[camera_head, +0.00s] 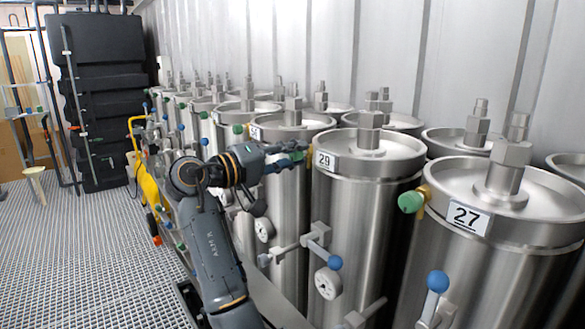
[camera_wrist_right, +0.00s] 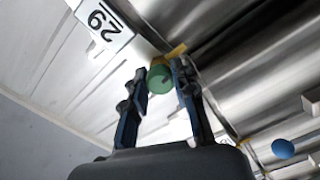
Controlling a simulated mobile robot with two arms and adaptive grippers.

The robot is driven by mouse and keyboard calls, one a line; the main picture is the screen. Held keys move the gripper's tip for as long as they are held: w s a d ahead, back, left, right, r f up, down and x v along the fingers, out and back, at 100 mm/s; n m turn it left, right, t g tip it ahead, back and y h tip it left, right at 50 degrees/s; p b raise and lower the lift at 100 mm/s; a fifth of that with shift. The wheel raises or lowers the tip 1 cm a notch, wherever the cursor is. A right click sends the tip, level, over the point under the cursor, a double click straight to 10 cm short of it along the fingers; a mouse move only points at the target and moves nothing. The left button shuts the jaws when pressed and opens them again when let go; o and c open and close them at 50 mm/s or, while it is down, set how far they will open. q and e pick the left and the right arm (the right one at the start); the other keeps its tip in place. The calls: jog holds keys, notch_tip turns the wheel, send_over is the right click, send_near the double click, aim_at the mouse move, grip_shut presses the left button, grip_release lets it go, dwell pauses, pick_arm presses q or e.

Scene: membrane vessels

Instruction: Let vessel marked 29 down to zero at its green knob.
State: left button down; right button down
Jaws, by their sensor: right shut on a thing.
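The steel vessel marked 29 (camera_head: 368,200) stands upright in the middle of the head view, with its white label (camera_head: 325,160) on the rim. Its green knob (camera_wrist_right: 160,79) shows in the right wrist view, beside the brass fitting; the label 29 (camera_wrist_right: 104,25) is upside down there. My right gripper (camera_wrist_right: 160,72) is shut on the green knob, one finger on each side of it. In the head view my right gripper (camera_head: 296,154) reaches in from the left at the vessel's rim, and the knob is mostly hidden by the fingers. My left gripper is not in view.
The vessel marked 27 (camera_head: 500,262) stands close at the right, with its own green knob (camera_head: 411,201). A blue-knobbed valve (camera_head: 335,263) and a pressure gauge (camera_head: 328,283) stick out below my arm. More vessels line the wall.

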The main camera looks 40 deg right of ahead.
jog(key=shift+f+m+b, duration=0.1)
jog(key=shift+m+b, duration=0.65)
jog(key=shift+m, duration=0.25)
jog(key=c, duration=1.1)
grip_release()
jog(key=shift+o, duration=0.2)
jog(key=w+a, duration=0.1)
jog(key=a, duration=1.1)
jog(key=shift+w, duration=0.15)
